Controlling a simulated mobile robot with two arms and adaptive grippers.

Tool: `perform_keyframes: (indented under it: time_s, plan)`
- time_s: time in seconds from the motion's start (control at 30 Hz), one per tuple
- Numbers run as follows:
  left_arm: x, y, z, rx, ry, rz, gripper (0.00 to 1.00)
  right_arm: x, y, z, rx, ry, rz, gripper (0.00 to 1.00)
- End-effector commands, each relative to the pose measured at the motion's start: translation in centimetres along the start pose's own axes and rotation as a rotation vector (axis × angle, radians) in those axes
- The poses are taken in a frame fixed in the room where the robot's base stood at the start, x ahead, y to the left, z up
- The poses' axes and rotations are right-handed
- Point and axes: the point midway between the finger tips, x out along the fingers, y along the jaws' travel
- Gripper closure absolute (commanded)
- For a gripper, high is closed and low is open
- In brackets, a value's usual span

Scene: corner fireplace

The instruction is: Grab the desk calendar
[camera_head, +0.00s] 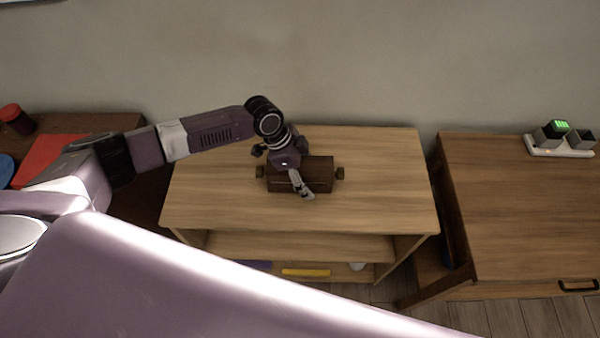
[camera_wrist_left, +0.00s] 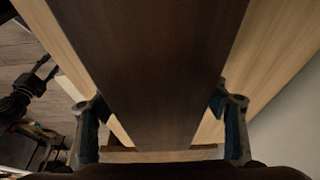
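The desk calendar (camera_head: 318,172) looks like a dark brown wooden block with a small knob at each end. It lies on top of the light wooden shelf unit. My left gripper (camera_head: 298,184) is over it, pointing down, and hides part of its middle. In the left wrist view the calendar (camera_wrist_left: 160,70) is a dark board running between the two spread fingers of my left gripper (camera_wrist_left: 162,118). The finger pads are close to its sides; I cannot tell whether they touch. A dark claw-like part at that view's left edge may be my right gripper (camera_wrist_left: 42,72); its fingers are unclear.
The shelf unit top (camera_head: 215,205) is otherwise clear, with the wall (camera_head: 350,60) behind it. A dark table at the left holds a red jar (camera_head: 15,118) and a red sheet (camera_head: 48,160).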

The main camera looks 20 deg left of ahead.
Motion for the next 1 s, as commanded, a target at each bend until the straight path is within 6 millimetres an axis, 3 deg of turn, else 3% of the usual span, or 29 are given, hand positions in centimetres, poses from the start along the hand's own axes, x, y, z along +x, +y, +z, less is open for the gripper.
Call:
perform_keyframes:
  time_s: [0.07,0.47,0.77,1.0]
  plan:
    - [0.0,0.0,0.0,0.0,0.0,0.0,0.4,0.0,0.0,0.0,0.0,0.001,0.0,0.58]
    - [-0.1,0.0,0.0,-0.001,0.0,0.0,0.83,0.0,-0.1,-0.1,0.0,0.001,-0.001,0.58]
    - [-0.3,-0.1,-0.2,0.0,0.002,-0.002,0.83,0.0,-0.4,-0.2,0.001,0.002,-0.004,0.58]
    - [-2.6,-0.2,-1.1,0.002,0.002,-0.004,0.83,0.4,-0.5,-0.2,0.001,0.002,-0.005,0.58]
